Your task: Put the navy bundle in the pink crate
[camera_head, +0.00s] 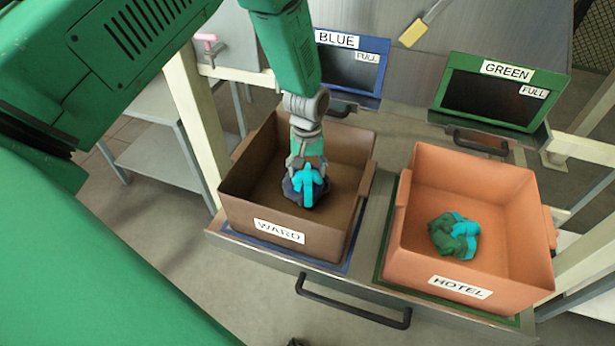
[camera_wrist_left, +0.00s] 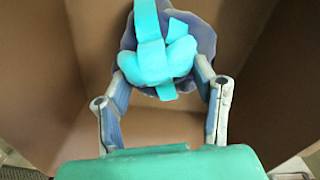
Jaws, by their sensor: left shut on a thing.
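The navy bundle (camera_head: 306,187) has a cyan strap and is in the brown crate (camera_head: 238,197) labelled WARD. My left gripper (camera_head: 307,168) reaches down into this crate and is shut on the bundle. The left wrist view shows the navy bundle (camera_wrist_left: 205,40) between the two fingers of my left gripper (camera_wrist_left: 163,82). Whether the bundle touches the crate floor is unclear. The pink crate (camera_head: 415,257), salmon-coloured and labelled HOTEL, stands to the right. My right gripper is not in view.
A green bundle (camera_head: 452,236) with a cyan part lies in the HOTEL crate. Signs BLUE (camera_head: 337,40) and GREEN (camera_head: 507,71) stand behind the crates. The crates stand side by side with a narrow gap. A drawer handle (camera_head: 352,303) is in front.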

